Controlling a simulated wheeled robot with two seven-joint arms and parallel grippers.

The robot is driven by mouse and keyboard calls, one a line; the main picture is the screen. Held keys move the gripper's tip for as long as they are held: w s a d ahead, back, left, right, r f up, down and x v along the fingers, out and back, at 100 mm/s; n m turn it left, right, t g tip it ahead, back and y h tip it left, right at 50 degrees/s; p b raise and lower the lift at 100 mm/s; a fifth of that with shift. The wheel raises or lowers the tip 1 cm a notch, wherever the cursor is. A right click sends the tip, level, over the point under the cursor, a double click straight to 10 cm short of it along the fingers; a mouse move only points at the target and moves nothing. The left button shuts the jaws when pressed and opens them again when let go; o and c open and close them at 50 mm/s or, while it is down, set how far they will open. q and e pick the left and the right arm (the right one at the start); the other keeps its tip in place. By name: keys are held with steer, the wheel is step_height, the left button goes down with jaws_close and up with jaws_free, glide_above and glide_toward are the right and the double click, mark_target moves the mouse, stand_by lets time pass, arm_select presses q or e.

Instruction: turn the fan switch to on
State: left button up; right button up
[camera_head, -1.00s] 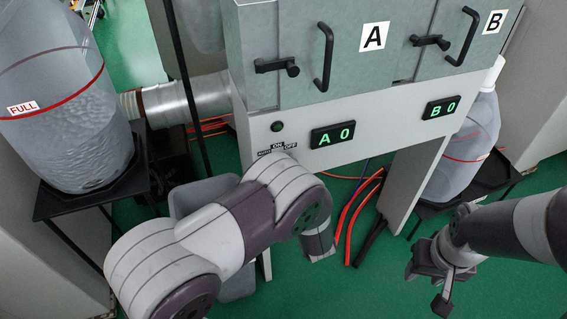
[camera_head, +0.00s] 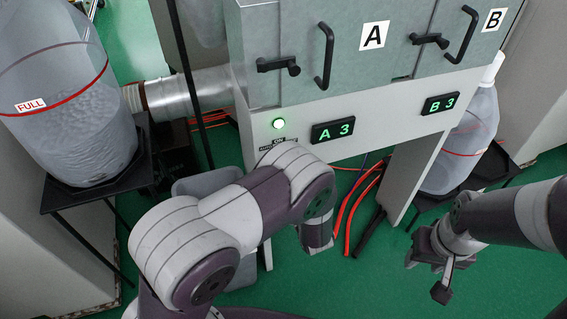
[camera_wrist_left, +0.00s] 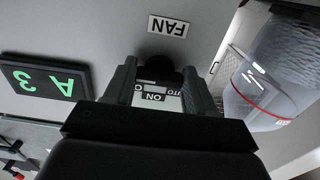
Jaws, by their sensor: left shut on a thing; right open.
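The fan switch (camera_wrist_left: 158,68) is a dark knob on the grey panel, under the FAN label (camera_wrist_left: 168,27) in the left wrist view. My left gripper (camera_wrist_left: 160,78) has its fingers on both sides of the knob and is shut on it. The ON plate (camera_wrist_left: 153,97) shows between the fingers, with the other position words partly covered; the knob's pointing direction cannot be told. In the head view my left arm hides the knob and the left gripper. My right gripper (camera_head: 428,272) is open and empty, low at the right.
Display A (camera_head: 333,130) and display B (camera_head: 440,103) both read 3. Doors with black handles (camera_head: 325,55) are above. A bag marked FULL (camera_head: 60,110) stands on a black stand at left. Red hoses (camera_head: 352,215) lie beneath the cabinet, beside open green floor.

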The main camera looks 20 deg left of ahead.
arm_select(q)
steer(key=o, duration=1)
steer(key=shift+o, duration=0.2)
steer(key=v, duration=1.2)
steer(key=shift+s+d, duration=0.2)
steer(key=shift+s, duration=0.1)
steer(key=shift+f, duration=0.1)
